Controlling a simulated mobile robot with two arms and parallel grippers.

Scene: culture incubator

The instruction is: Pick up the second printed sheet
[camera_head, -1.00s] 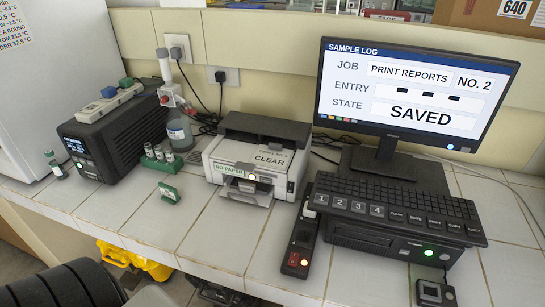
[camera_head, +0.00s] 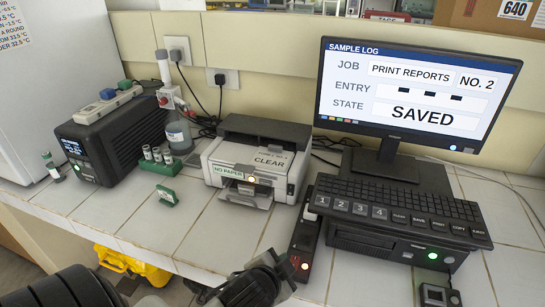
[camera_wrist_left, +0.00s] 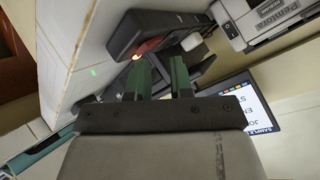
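The white and grey printer (camera_head: 256,165) stands mid-counter in the head view. Its labels read "NO PAPER" and "CLEAR", and an amber light glows at its front. I cannot make out a printed sheet in its front tray (camera_head: 247,192) or elsewhere. My left gripper (camera_head: 272,268) is low in the head view, in front of the printer and beside the black device with a red light (camera_head: 303,250). In the left wrist view its two green fingers (camera_wrist_left: 160,75) are apart with nothing seen between them. My right gripper is not in view.
The monitor (camera_head: 415,95) reads "PRINT REPORTS NO. 2" and "SAVED". A keyboard (camera_head: 400,207) lies right of the black device. A green vial rack (camera_head: 160,165) and a dark box-shaped unit (camera_head: 115,140) stand left. Tiles before the printer are largely clear.

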